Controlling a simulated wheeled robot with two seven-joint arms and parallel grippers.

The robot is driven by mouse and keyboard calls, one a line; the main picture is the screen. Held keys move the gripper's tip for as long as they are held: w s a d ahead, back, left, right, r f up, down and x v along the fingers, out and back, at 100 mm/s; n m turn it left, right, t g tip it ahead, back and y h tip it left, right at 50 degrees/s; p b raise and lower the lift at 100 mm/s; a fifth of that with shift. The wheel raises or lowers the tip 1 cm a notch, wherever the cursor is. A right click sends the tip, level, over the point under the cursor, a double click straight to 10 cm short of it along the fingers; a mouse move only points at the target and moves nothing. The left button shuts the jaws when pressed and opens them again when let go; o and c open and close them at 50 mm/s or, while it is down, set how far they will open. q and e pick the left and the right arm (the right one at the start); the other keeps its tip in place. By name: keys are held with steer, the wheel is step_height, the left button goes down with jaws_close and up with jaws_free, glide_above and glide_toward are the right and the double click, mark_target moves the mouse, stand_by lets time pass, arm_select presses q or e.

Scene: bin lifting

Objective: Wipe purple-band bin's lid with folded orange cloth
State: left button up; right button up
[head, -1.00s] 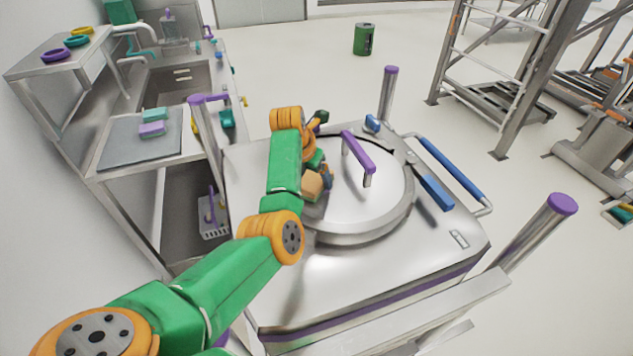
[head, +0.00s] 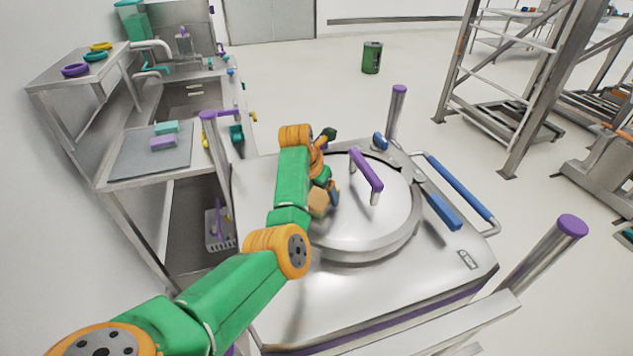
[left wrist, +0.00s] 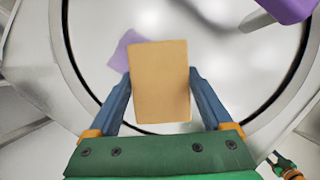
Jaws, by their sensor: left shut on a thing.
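The purple-band bin (head: 285,310) stands in front of me with its round steel lid (head: 355,228) shut. The lid has a purple handle (head: 367,170). My left gripper (head: 326,192) is over the left part of the lid. It is shut on the folded orange cloth (head: 318,203), a flat tan-orange block. In the left wrist view the cloth (left wrist: 160,82) sits between the two blue fingers, over the lid's surface (left wrist: 225,75); I cannot tell whether it touches the lid. A corner of the purple handle (left wrist: 291,10) shows at upper right. My right gripper is not in view.
A blue-gripped bar (head: 460,190) and a blue latch (head: 443,211) are on the bin's right side. Purple-capped posts (head: 545,252) rise at its corners. A steel bench (head: 122,180) with teal and purple cloths stands at left. Open floor lies behind, with a green can (head: 372,58).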

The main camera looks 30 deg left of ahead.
mark_target(324, 203)
arm_select(q)
steer(key=shift+s+d+f, duration=0.15)
steer(key=shift+s+d, duration=1.1)
steer(key=shift+d, duration=0.15)
steer(key=shift+s+d+r, duration=0.2)
steer(key=shift+s+d, duration=1.2)
steer(key=shift+d, duration=0.3)
steer(key=shift+r, duration=3)
step_height(324, 203, up, 3)
steer(key=shift+a, duration=0.1)
